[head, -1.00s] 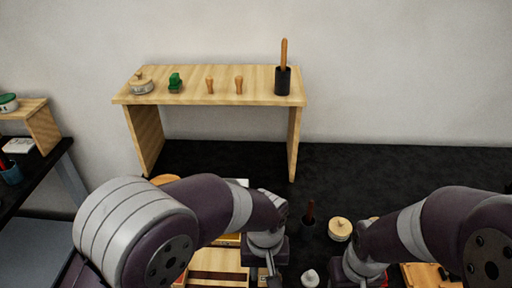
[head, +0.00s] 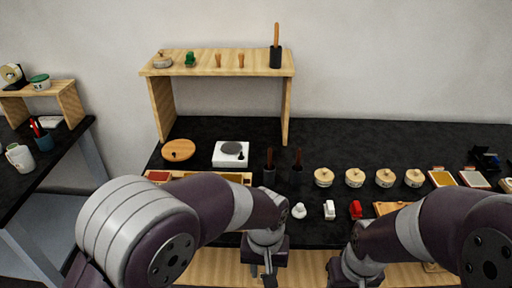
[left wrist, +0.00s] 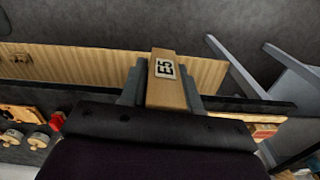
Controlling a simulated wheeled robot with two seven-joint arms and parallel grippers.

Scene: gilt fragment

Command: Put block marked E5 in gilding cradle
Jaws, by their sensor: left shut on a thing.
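The block marked E5 (left wrist: 166,80) is a small wooden block with a white label, seen in the left wrist view. My left gripper (left wrist: 162,88) is shut on it, one finger on each side. In the head view my left gripper (head: 269,280) is at the bottom edge, over the front of the workbench, and the block is not clear there. My right gripper (head: 338,282) is partly cut off at the bottom edge; its fingers are too hidden to judge. I cannot make out the gilding cradle for certain; a wooden board (head: 388,208) is partly behind my right arm.
The dark bench (head: 330,150) holds several lidded pots (head: 355,178), a white scale (head: 231,154), a round wooden disc (head: 178,150) and two brush holders. A wooden shelf (head: 215,68) stands at the back. A side table (head: 62,150) is at left.

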